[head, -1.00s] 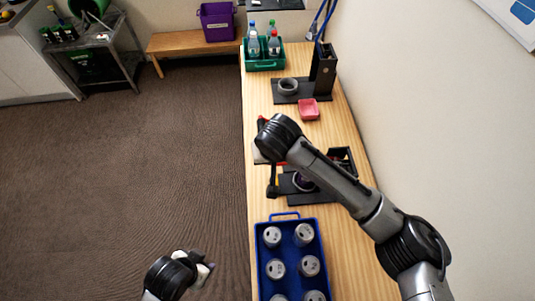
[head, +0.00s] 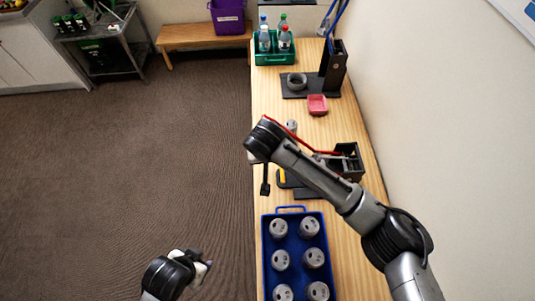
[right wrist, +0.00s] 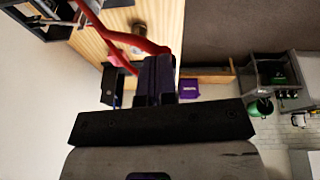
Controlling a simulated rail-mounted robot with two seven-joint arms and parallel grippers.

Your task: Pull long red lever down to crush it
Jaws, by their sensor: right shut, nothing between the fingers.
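The long red lever (head: 318,149) reaches from the black crusher (head: 347,162) at the right toward the left, behind my right wrist. It also shows in the right wrist view (right wrist: 93,22), with a red bar crossing close beside my fingers. My right gripper (right wrist: 160,62) is shut and empty, next to the lever; whether they touch I cannot tell.
A blue crate (head: 265,245) of several grey cans stands at the near end of the table. A single can (head: 291,125) stands beyond the lever. A pink dish (head: 317,105), a black stand (head: 333,70) and a green bottle crate (head: 275,60) are farther back.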

